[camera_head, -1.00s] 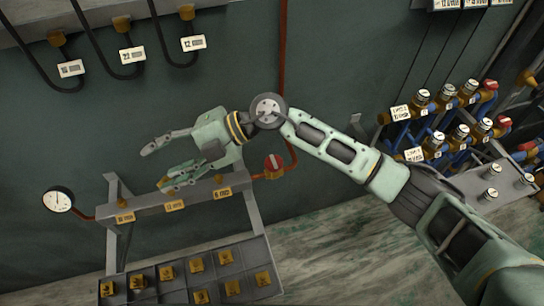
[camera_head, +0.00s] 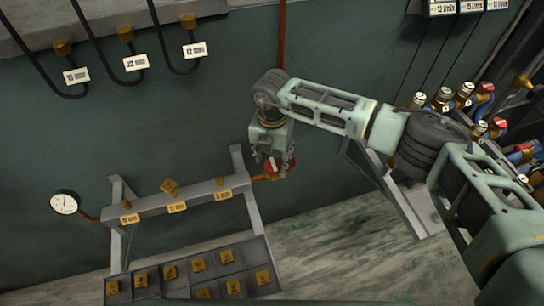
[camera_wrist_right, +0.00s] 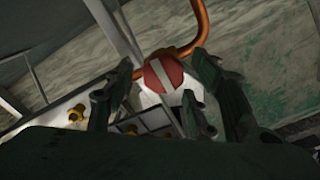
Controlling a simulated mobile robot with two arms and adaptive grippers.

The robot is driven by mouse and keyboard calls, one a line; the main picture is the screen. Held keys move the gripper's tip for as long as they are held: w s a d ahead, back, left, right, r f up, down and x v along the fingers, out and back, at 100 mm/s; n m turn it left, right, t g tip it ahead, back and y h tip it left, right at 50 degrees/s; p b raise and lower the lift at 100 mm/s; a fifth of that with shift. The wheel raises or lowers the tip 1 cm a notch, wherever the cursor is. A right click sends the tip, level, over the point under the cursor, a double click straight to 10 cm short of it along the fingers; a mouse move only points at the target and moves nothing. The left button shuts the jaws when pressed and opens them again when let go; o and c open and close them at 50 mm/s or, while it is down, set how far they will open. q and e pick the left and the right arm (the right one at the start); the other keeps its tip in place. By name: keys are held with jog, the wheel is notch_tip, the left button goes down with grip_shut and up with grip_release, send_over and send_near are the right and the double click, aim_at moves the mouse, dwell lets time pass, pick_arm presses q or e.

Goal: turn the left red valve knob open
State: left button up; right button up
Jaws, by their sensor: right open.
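The red valve knob (camera_head: 273,167) with a pale bar across its face sits on the copper pipe at the right end of the rack. In the right wrist view the knob (camera_wrist_right: 163,74) faces the camera, its bar slanted. My right gripper (camera_head: 276,160) points down at the knob and partly covers it in the head view. In the wrist view its open fingers (camera_wrist_right: 165,85) stand on either side of the knob, with gaps showing; contact cannot be told. My left gripper is not in view.
A rack (camera_head: 150,207) with brass fittings and yellow labels stands left of the knob, with a gauge (camera_head: 65,203) at its left. A tray (camera_head: 232,288) of brass pieces lies below. Valves with other red knobs (camera_head: 499,123) stand at the right. Hoses hang upper left.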

jog(key=shift+f, duration=0.6)
jog(key=c, duration=1.1)
jog(key=shift+o, duration=0.2)
